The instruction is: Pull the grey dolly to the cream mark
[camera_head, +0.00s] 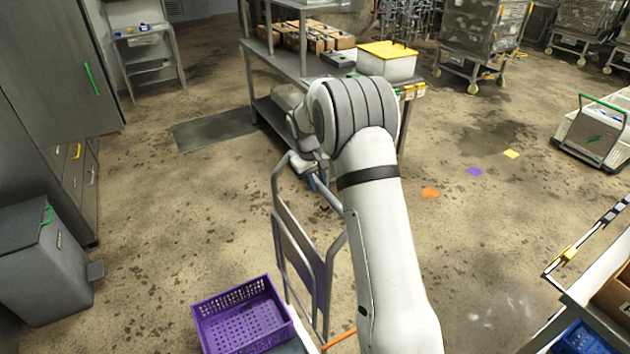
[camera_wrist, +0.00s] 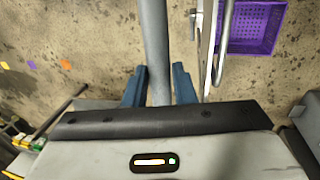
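The grey dolly's upright tubular handle frame (camera_head: 283,240) stands left of my arm in the head view, and its deck is mostly hidden. A purple crate (camera_head: 242,316) sits at the dolly's deck, also in the wrist view (camera_wrist: 250,27). My gripper (camera_wrist: 158,80) has its two blue fingers on either side of a grey handle bar (camera_wrist: 155,35) and appears closed on it. In the head view the gripper (camera_head: 316,181) is at the handle's top, partly hidden by my arm.
A steel table (camera_head: 262,62) with boxes and a yellow-lidded tub (camera_head: 388,62) stands just beyond my gripper. A grey bin (camera_head: 42,262) and cabinets are at left. A workbench (camera_head: 590,290) is at right. The floor around the coloured marks is open.

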